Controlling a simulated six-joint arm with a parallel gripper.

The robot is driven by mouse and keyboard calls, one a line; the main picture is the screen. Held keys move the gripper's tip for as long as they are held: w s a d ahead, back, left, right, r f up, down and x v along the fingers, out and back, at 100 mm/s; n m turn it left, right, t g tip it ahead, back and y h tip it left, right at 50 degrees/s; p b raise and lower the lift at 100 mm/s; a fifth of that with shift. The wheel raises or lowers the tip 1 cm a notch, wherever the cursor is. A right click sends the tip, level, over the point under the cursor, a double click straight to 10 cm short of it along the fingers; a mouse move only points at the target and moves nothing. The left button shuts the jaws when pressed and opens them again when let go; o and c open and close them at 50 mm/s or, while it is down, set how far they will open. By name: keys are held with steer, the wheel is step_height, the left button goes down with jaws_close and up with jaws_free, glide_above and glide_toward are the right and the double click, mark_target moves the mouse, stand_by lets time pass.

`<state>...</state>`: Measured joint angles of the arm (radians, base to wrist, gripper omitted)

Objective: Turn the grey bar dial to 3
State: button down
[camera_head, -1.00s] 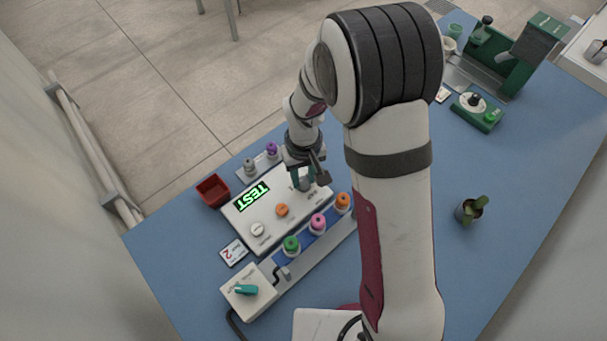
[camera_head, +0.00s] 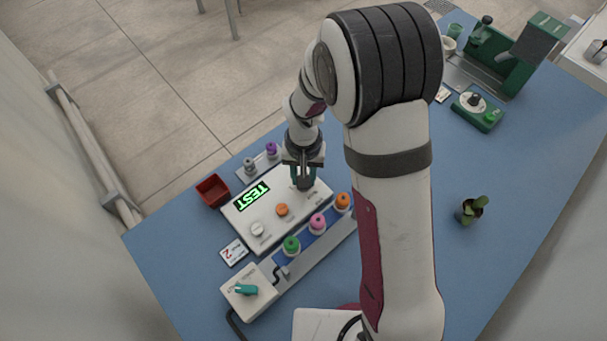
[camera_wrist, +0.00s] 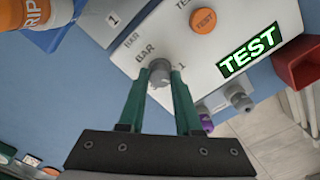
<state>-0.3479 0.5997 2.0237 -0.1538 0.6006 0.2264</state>
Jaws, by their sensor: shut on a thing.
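The grey bar dial (camera_wrist: 160,72) sits on the white control panel (camera_wrist: 120,45), with "BAR" and a "1" printed around it in the wrist view. My gripper (camera_wrist: 158,82) is shut on the dial, one green finger on each side of it. In the head view my gripper (camera_head: 303,184) points down at the panel's right end and hides most of the dial. The panel's display (camera_head: 252,195) reads "TEST" in green. An orange button (camera_head: 282,210) and a white knob (camera_head: 257,229) sit on the same panel. Which number the dial points to cannot be told.
A rail with green (camera_head: 291,244), pink (camera_head: 318,223) and orange (camera_head: 343,201) capped bottles runs along the panel's near side. A red box (camera_head: 213,190) stands at its left. A box with a teal lever (camera_head: 246,290) is nearer.

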steer(key=m, duration=0.4)
steer(key=shift+m, duration=0.3)
steer(key=m, duration=0.4)
steer(key=shift+m, duration=0.3)
steer(key=m, duration=0.4)
steer(key=shift+m, duration=2.2)
steer(key=c, duration=0.6)
jaws_free()
step_height(320, 180, up, 16)
